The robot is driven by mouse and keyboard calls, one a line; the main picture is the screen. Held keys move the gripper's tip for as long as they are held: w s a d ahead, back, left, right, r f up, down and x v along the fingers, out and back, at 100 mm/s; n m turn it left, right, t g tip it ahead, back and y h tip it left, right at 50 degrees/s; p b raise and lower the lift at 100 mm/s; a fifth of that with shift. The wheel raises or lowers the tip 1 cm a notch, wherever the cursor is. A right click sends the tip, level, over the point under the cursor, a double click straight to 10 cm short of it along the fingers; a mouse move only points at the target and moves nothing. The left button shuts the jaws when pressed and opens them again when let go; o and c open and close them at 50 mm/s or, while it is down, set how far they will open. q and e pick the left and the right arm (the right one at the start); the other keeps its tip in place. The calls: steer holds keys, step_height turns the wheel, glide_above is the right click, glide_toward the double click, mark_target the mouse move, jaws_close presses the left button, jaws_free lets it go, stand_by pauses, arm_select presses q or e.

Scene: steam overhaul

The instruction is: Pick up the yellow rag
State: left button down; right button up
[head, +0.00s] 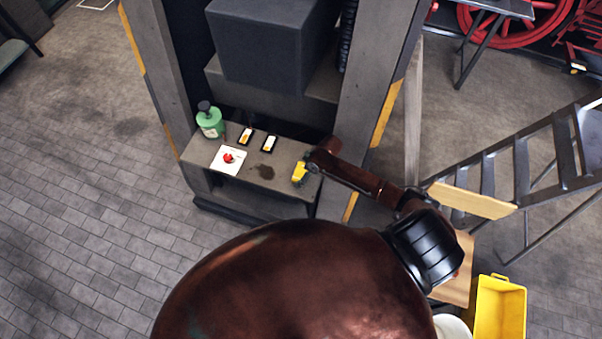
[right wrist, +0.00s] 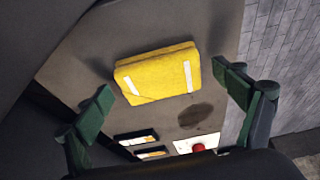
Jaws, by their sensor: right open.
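The yellow rag (head: 299,172) lies folded at the right end of a grey shelf, just beside my right gripper (head: 308,165) in the head view. In the right wrist view the yellow rag (right wrist: 158,73) shows two white stripes and lies flat on the surface. My right gripper (right wrist: 170,95) is open, with one green finger on either side of the rag in the picture. The fingers appear apart from the rag and nothing is between them in grasp. My left gripper is not in view.
The grey shelf (head: 200,160) also holds a green bottle (head: 210,122), a white card with a red knob (head: 228,158), two small dark-framed cards (head: 269,144) and a dark stain. Grey posts (head: 365,90) flank the shelf. A ladder (head: 520,160) and yellow bin (head: 500,308) stand at right.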

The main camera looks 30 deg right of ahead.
steer(key=shift+c, duration=0.4)
steer(key=c, duration=1.2)
steer(key=shift+o, duration=0.2)
steer(key=shift+r, duration=0.1)
steer(key=shift+r, duration=0.3)
step_height(320, 180, up, 2)
steer(key=shift+r, duration=0.1)
steer(key=s+a+r+b, duration=0.1)
steer(key=s+a+r, duration=0.5)
steer(key=s+r, duration=0.4)
steer(key=s, duration=0.2)
steer(key=shift+s, duration=0.3)
